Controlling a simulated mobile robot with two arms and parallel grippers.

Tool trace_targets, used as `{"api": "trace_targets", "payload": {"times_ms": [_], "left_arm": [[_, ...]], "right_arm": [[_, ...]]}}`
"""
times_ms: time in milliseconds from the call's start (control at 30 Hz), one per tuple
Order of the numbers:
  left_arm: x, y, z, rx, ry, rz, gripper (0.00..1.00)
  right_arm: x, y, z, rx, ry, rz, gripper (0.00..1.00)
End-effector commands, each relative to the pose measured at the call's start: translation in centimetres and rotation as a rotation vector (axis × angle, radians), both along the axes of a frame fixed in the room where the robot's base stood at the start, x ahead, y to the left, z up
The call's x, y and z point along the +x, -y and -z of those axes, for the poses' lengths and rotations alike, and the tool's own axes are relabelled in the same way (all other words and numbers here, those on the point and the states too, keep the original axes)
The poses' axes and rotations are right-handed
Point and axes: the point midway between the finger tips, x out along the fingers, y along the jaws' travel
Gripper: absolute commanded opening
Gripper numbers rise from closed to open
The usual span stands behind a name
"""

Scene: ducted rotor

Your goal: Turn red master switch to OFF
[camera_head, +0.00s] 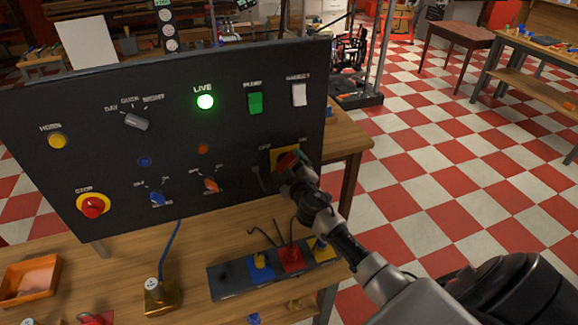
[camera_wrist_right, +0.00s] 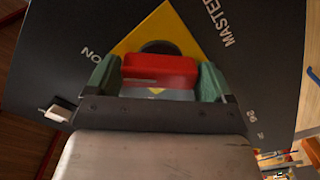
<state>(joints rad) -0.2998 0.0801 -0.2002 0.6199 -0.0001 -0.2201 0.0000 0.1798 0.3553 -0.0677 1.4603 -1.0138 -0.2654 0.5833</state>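The red master switch (camera_wrist_right: 160,66) is a red bar handle on a dark round base over a yellow plate (camera_wrist_right: 160,28), which looks like a diamond in the right wrist view. The words ON and MASTER show beside the plate. In the head view the switch (camera_head: 287,160) sits at the lower right of the black panel (camera_head: 235,150), partly hidden by my gripper. My right gripper (camera_wrist_right: 159,78) has its green fingers at both ends of the red bar, seemingly touching it. It also shows in the head view (camera_head: 291,168). My left gripper is not in view.
The panel also holds a lit green LIVE lamp (camera_head: 205,102), a green switch (camera_head: 255,103), a white switch (camera_head: 299,95) and a red stop button (camera_head: 93,207). Below, the wooden bench carries a dark tray (camera_head: 228,282) and an orange bin (camera_head: 30,280). Checkered floor lies open at right.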

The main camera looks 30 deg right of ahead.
Motion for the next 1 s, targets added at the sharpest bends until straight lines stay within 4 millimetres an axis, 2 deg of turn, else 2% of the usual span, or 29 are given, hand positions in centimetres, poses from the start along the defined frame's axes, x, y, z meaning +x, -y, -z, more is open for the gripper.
{"api": "trace_targets", "payload": {"times_ms": [33,167,567,1000], "left_arm": [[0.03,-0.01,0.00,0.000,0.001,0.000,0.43],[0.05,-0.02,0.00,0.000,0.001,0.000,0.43],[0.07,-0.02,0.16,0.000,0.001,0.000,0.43],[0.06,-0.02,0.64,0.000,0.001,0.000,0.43]], "right_arm": [[-0.01,-0.01,0.01,0.000,0.000,0.000,0.76],[-0.02,-0.01,0.01,0.000,0.000,0.000,0.56],[-0.03,-0.03,0.06,-0.076,-0.018,-0.001,0.55],[-0.04,-0.02,0.11,-0.430,-0.104,-0.001,0.55]]}}
